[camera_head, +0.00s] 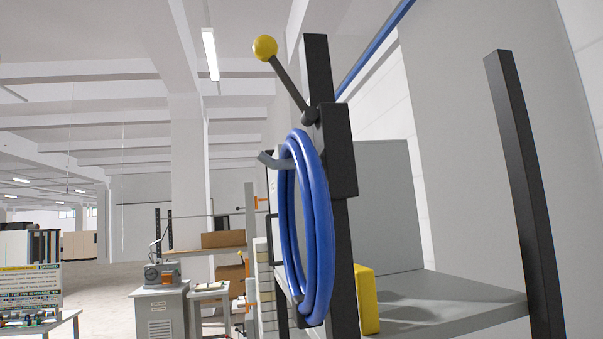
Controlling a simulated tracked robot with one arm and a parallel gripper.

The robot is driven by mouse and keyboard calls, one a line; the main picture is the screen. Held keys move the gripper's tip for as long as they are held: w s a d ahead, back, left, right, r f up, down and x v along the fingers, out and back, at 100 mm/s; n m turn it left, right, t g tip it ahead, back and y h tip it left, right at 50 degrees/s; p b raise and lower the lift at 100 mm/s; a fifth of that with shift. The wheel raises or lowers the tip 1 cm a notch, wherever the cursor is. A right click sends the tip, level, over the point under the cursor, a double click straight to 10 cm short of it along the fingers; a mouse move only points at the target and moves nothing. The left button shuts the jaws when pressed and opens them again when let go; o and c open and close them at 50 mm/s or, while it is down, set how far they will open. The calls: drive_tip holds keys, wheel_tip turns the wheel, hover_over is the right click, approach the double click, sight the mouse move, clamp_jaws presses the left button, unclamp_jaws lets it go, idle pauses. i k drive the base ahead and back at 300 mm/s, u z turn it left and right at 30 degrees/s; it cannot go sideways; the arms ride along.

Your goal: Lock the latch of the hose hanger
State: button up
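The hose hanger shows in the middle of the head camera view as a dark block (338,150) on a dark upright post. A coiled blue hose (318,230) hangs on its grey hook (274,161), which juts out to the left. The latch is a thin dark lever (288,84) with a yellow ball knob (264,47). It rises from a pivot on the block's left side and tilts up and to the left. My gripper is not visible in this view, so its position and state cannot be seen.
A grey shelf (450,302) with a yellow box (367,298) stands right of the post. Another dark post (525,190) rises at the right. A blue pipe (375,45) runs above. A grey cabinet (158,312) stands at the lower left. Open floor (105,295) lies at the left.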

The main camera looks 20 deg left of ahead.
sight(265, 48)
drive_tip(key=k, duration=1.2)
drive_tip(key=u, duration=0.55)
drive_tip(key=i, duration=1.65)
drive_tip(key=z, duration=0.4)
